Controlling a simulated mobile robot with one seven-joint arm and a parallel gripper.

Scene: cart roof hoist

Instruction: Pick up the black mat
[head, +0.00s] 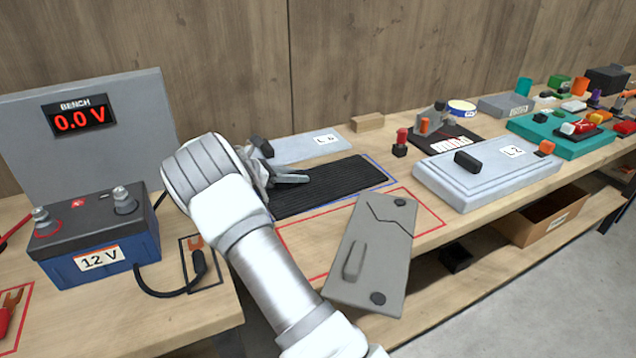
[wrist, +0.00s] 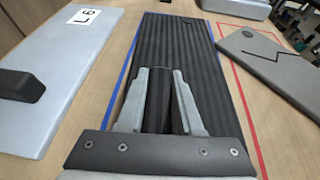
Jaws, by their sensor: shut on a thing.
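The black mat (head: 335,185) is a long ribbed sheet lying on the wooden bench, partly inside a blue outline. In the wrist view the mat (wrist: 185,45) runs away from my gripper, with its near end hidden by the gripper body. My gripper (head: 296,178) is low over the mat's left part. In the wrist view my gripper (wrist: 159,72) has its two grey fingers on either side of a black raised part of the mat and is shut on it. I cannot tell whether the mat is clear of the bench.
A grey panel (head: 365,262) lies across a red outline, overhanging the bench's front edge. A light plate labelled L6 (head: 290,149) lies behind the mat. A battery (head: 98,237) stands left, a plate labelled L2 (head: 490,175) right. A wooden block (head: 368,122) is behind.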

